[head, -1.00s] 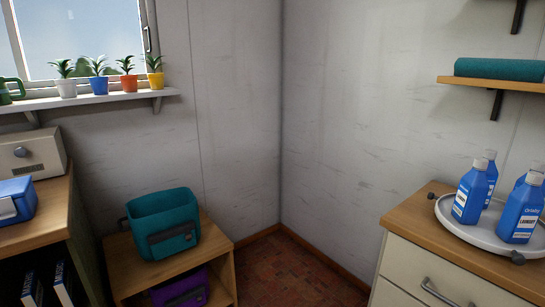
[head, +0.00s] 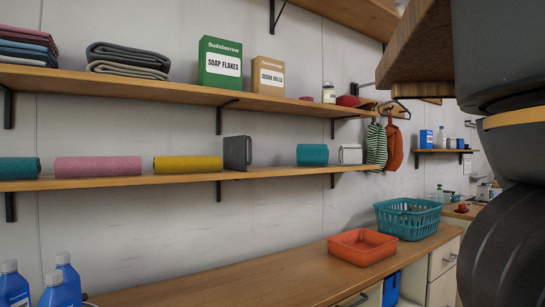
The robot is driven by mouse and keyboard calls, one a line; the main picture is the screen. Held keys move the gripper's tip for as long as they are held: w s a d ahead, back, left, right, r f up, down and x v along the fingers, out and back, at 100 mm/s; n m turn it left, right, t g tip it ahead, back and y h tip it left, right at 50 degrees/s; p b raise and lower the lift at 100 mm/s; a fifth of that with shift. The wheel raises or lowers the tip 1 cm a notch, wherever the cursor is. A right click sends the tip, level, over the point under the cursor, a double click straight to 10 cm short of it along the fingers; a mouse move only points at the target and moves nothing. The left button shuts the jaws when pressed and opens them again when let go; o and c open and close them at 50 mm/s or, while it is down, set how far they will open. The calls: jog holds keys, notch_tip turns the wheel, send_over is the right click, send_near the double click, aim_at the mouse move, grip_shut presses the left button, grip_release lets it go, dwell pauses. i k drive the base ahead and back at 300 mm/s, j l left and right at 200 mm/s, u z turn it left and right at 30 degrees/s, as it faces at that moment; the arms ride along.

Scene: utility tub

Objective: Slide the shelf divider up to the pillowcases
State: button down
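A dark grey upright shelf divider (head: 237,153) stands on the lower wall shelf (head: 270,175), right of a yellow roll (head: 188,163). A pink roll (head: 98,167) and a teal roll (head: 18,168) lie farther left. To the divider's right, past bare shelf, are another teal roll (head: 312,155) and a small pale item (head: 350,154). Folded cloths lie on the upper shelf, a grey stack (head: 128,60) and a coloured stack (head: 25,45). I cannot tell which cloths are the pillowcases. My gripper is not in view.
A green soap flakes box (head: 220,63) and a cedar balls box (head: 268,75) stand on the upper shelf. Below, the wooden counter (head: 230,275) is largely clear, with an orange tray (head: 362,247), a teal basket (head: 408,218) and blue bottles (head: 62,283). A large dark body fills the right edge.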

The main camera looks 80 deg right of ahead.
aim_at(234, 148)
jog(key=z, duration=1.4)
